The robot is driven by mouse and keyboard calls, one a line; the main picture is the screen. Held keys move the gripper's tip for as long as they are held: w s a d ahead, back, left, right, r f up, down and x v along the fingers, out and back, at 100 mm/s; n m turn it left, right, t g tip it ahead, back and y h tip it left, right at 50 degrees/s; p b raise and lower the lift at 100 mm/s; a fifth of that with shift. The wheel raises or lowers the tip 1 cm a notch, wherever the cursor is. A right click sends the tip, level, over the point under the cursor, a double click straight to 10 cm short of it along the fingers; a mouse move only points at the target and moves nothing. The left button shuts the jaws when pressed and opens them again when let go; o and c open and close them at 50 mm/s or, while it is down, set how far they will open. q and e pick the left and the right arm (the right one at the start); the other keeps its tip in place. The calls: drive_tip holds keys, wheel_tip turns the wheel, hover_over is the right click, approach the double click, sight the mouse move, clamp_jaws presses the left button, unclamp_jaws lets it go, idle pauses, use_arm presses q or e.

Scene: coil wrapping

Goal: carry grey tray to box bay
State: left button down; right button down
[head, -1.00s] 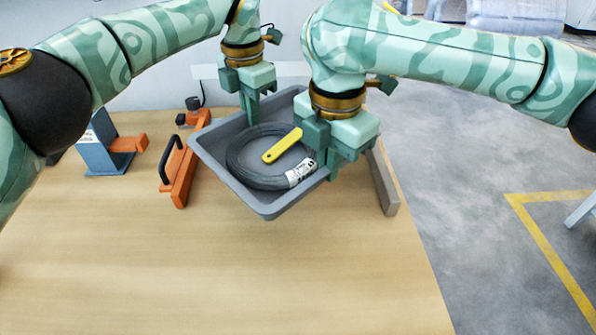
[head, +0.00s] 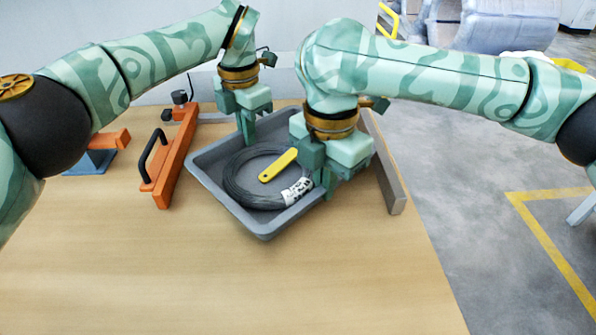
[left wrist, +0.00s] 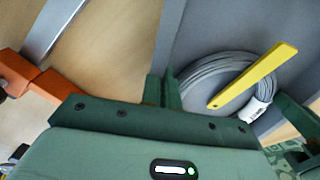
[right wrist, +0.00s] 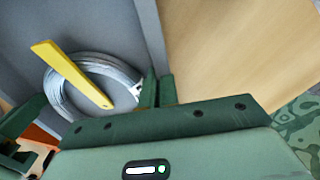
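The grey tray (head: 222,203) is in the middle of the head view, turned cornerwise over the wooden table. I cannot tell if its bottom touches the table. In it lies a grey wire coil (head: 238,190) with a white label, and a yellow flat bar (head: 278,165) lies across the coil. My left gripper (head: 247,128) is shut on the tray's far-left wall; the wall also shows between its fingers in the left wrist view (left wrist: 170,55). My right gripper (head: 327,180) is shut on the opposite wall, which shows in the right wrist view (right wrist: 150,35). No box bay is clearly identifiable.
An orange bracket with a black handle (head: 168,178) stands just left of the tray. A grey bar (head: 388,175) lies at the table's right edge. A blue and orange stand (head: 92,162) is at far left. The table's front (head: 220,285) is clear.

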use_arm(q)
drive_tip(key=c, duration=1.7)
unclamp_jaws()
drive_tip(key=shift+w+d+f, duration=0.1)
drive_tip(key=shift+f, duration=0.25)
use_arm(e)
drive_tip(key=c, duration=1.7)
unclamp_jaws()
drive_tip(key=shift+w+f, duration=0.15)
drive_tip(key=shift+f, duration=0.15)
use_arm(q)
drive_tip(key=shift+s+r, duration=0.2)
use_arm(e)
drive_tip(key=shift+r, duration=0.15)
use_arm(q)
drive_tip(key=r, duration=0.7)
drive_tip(key=shift+w, duration=0.2)
drive_tip(key=shift+r, duration=0.1)
use_arm(e)
drive_tip(key=shift+r, duration=0.25)
wheel_tip(320, 180, up, 11)
drive_tip(key=shift+r, duration=0.2)
